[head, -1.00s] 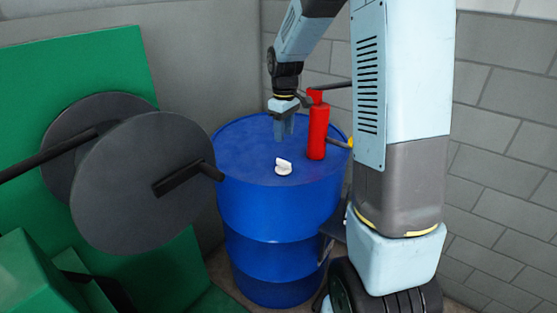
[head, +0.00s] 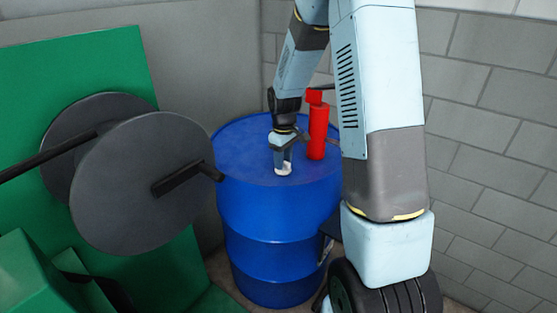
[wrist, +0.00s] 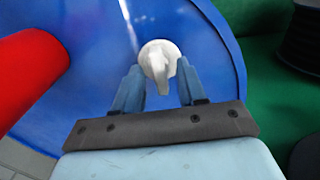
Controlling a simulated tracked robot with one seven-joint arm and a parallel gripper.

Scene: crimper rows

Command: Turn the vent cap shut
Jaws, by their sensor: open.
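The white vent cap (wrist: 158,60) sits on top of the blue drum (head: 245,155), near its front edge. It has a round base and a raised grip bar, which points towards my gripper in the wrist view. My gripper (head: 283,158) points down at the cap. In the wrist view the gripper's two blue fingers (wrist: 160,75) are open, one on each side of the grip bar. I cannot tell whether either finger touches it.
A red cylinder (head: 318,132), like an extinguisher, stands on the drum just right of my gripper; it shows large at the left of the wrist view (wrist: 28,80). A dark reel (head: 140,180) and green panels (head: 60,75) stand left of the drum. Walls close the back and right.

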